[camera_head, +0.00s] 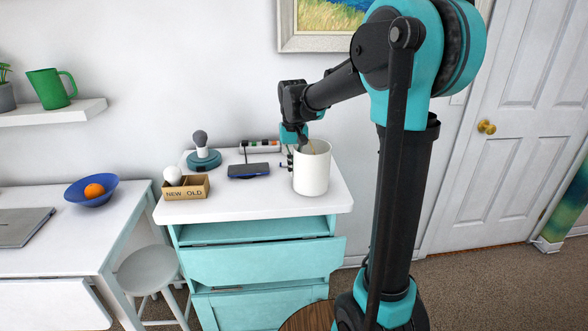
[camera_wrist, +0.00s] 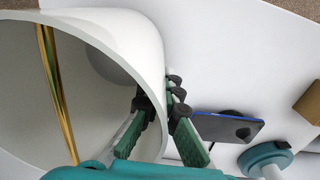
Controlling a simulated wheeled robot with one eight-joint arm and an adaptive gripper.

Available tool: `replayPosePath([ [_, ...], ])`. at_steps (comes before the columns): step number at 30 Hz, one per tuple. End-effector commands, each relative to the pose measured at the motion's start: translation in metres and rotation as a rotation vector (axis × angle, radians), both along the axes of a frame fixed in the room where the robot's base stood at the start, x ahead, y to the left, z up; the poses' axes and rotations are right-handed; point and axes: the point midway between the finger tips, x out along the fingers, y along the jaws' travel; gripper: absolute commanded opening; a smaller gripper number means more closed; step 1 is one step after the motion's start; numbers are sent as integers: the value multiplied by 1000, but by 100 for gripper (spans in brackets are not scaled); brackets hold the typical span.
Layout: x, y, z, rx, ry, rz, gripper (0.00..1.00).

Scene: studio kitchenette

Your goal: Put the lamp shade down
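The lamp shade (camera_head: 312,172) is a white open-topped cylinder at the right side of the white cabinet top. My gripper (camera_head: 296,140) is at its upper left rim. In the wrist view the shade (camera_wrist: 100,25) fills the left side, and my gripper (camera_wrist: 160,100) has one finger inside the wall and one outside, closed on it. A gold rod shows inside the shade. I cannot tell whether the shade's bottom touches the top. The teal lamp base (camera_head: 203,158) with a grey bulb-like piece stands at the back left; it also shows in the wrist view (camera_wrist: 265,158).
A box marked NEW and OLD (camera_head: 186,189) holds a white bulb (camera_head: 172,175). A dark blue device with an antenna (camera_head: 248,171) lies left of the shade, with a strip (camera_head: 260,146) behind it. The cabinet top's front middle (camera_head: 250,200) is clear. A stool (camera_head: 147,268) stands left.

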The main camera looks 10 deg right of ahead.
Motion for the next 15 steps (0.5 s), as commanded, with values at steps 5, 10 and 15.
replayPosePath([
  [5, 0, 0, -3, 0, 0, 0, 3],
  [10, 0, 0, -2, 0, 0, 0, 24],
  [15, 0, 0, -2, 0, 0, 0, 26],
])
